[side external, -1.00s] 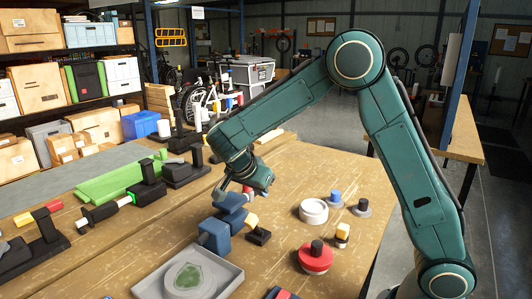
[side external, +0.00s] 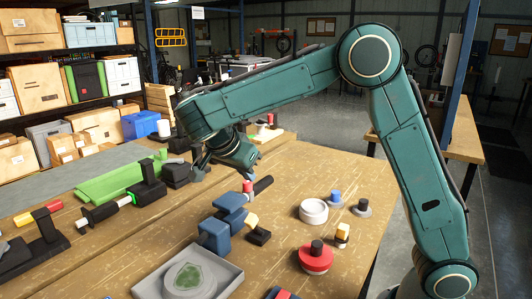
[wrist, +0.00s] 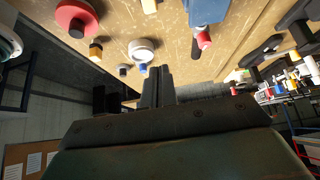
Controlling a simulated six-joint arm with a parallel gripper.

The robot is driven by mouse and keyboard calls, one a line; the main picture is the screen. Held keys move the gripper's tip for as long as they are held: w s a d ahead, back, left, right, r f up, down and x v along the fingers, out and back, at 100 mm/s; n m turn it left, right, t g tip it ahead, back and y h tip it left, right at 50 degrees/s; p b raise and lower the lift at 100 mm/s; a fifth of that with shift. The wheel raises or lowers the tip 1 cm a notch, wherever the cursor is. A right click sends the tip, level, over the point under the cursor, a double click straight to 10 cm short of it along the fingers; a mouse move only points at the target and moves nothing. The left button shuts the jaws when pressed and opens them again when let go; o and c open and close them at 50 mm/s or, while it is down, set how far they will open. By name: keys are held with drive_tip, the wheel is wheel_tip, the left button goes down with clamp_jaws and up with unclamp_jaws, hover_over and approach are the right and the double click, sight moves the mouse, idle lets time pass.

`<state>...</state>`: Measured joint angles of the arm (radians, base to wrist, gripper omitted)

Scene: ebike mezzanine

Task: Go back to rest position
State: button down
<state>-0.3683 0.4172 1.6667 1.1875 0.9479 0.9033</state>
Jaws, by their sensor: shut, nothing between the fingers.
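My gripper (side external: 201,168) is raised over the far part of the wooden workbench (side external: 325,185), at the end of my bent arm. In the wrist view its two dark fingers (wrist: 158,86) are together, with nothing seen between them. The blue vise-like block (side external: 222,222) stands on the bench below and nearer the camera, apart from the gripper. It also shows at the top of the wrist view (wrist: 207,10).
A red round piece with a black knob (side external: 316,258), a white ring (side external: 313,211) and small knobs stand on the right. A grey tray (side external: 232,278) with a shield-marked disc is in front. Green and black fixtures (side external: 150,185) line the left. Air above the bench is open.

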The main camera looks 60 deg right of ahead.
drive_tip(key=shift+a+r, duration=0.1)
drive_tip(key=shift+a, duration=0.05)
idle(0.3)
drive_tip(key=s+d+r+n+t+y, duration=0.35)
drive_tip(key=s+r+n, duration=0.25)
drive_tip(key=s+n, duration=0.4)
drive_tip(key=s+a+f+n+t+y, duration=0.1)
drive_tip(key=s+a+n, duration=0.1)
drive_tip(key=s+n, duration=0.2)
drive_tip(key=s+a+f+n+t+y, duration=0.1)
drive_tip(key=s+n, duration=0.3)
drive_tip(key=s, duration=0.6)
drive_tip(key=shift+a+f+y, duration=0.45)
drive_tip(key=shift+a+y, duration=0.3)
drive_tip(key=shift+a, duration=0.05)
